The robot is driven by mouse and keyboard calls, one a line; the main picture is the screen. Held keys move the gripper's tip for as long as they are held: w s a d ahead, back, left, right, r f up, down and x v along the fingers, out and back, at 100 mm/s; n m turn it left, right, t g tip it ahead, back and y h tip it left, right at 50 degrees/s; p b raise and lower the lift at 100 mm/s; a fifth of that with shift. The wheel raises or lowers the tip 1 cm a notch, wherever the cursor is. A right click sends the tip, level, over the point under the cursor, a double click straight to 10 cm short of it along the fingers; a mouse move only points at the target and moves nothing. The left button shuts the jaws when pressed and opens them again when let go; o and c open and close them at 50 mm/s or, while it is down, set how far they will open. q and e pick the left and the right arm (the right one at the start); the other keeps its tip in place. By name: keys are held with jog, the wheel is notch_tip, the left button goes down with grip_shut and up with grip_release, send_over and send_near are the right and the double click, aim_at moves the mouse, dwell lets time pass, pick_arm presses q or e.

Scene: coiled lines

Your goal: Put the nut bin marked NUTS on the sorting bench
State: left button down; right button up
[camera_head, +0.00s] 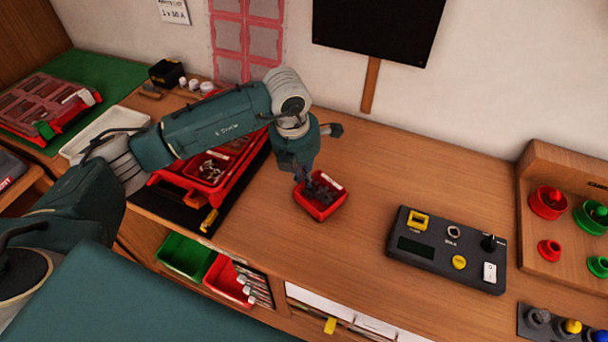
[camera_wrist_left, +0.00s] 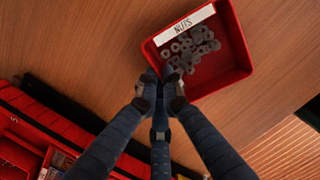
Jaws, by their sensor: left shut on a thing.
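The nut bin (camera_head: 321,211) is a small open red box in the middle of the head view. In the left wrist view the nut bin (camera_wrist_left: 235,42) shows a white label reading NUTS and several grey nuts inside. My left gripper (camera_head: 312,186) reaches down from above and is shut on the bin's near wall, as the left wrist view (camera_wrist_left: 164,84) shows. The bin is over the wooden bench top (camera_head: 420,135), upright or nearly so; I cannot tell whether its base touches the wood. My right gripper is not in view.
A red case with compartments (camera_head: 190,182) lies left of the bin on a black mat. A dark control box (camera_head: 446,250) is to the right, and a wooden rack with red and green knobs (camera_head: 560,225) is at far right. Bare wood lies between the bin and the control box.

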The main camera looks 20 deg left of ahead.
pick_arm(q)
jog(key=shift+f, duration=0.1)
jog(key=c, duration=2.4)
grip_release()
jog(key=shift+f, duration=0.1)
jog(key=o, duration=0.5)
jog(key=shift+c, duration=0.2)
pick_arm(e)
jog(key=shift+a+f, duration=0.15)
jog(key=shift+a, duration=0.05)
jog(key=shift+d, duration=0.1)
pick_arm(q)
jog(key=shift+r, duration=0.4)
jog(key=r+b, duration=0.1)
jog(key=r, duration=0.3)
jog(key=s+r+b, duration=0.1)
jog(key=r, duration=0.2)
jog(key=r+b, duration=0.1)
jog(key=r, duration=0.3)
jog(key=shift+s+a+r, duration=0.3)
jog(key=shift+a, duration=0.1)
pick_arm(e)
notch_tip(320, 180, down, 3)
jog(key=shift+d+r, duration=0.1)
